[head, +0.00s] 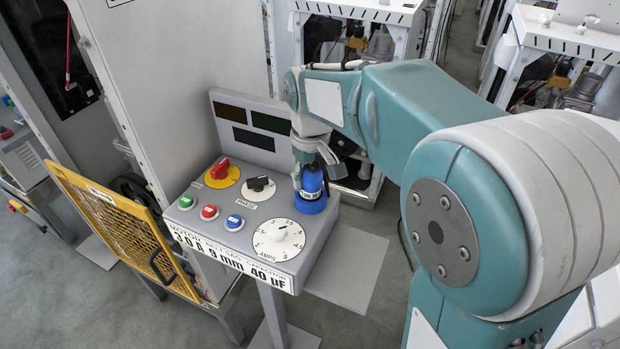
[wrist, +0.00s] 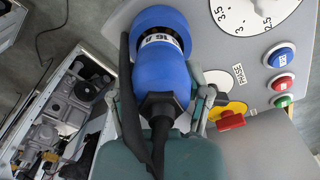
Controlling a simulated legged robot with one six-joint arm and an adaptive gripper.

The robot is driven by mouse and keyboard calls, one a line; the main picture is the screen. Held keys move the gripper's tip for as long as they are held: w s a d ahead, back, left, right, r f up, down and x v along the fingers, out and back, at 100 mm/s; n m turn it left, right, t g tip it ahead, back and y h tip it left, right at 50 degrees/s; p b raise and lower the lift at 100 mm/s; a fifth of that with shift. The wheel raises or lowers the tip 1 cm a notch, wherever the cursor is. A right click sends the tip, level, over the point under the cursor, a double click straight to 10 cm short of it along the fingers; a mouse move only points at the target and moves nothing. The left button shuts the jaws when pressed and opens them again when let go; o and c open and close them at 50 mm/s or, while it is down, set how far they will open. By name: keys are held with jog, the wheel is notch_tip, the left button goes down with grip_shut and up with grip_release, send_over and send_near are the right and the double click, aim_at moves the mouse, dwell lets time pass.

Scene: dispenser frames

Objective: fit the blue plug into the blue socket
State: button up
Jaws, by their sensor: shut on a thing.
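The blue plug (head: 311,182) is upright at the right end of the grey control panel, and my gripper (head: 312,170) is shut around its upper body from above. In the wrist view the plug (wrist: 162,78) runs up the middle between my fingers (wrist: 163,92), with its black cable end toward me. A wider blue ring (head: 311,205) sits at the plug's lower end, at the panel top.
The panel (head: 232,240) carries a red rotary switch (head: 220,170), a black phase switch (head: 258,184), a white amps dial (head: 279,239) and several push buttons. A yellow mesh guard (head: 120,228) stands at left. White machine frames (head: 355,15) stand behind. Open floor (head: 385,290) lies right of the panel.

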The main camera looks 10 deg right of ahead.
jog(key=shift+s+f, duration=0.1)
jog(key=shift+f, duration=0.35)
jog(key=o, duration=1.3)
jog(key=shift+s+f, duration=0.1)
jog(key=shift+c, duration=0.2)
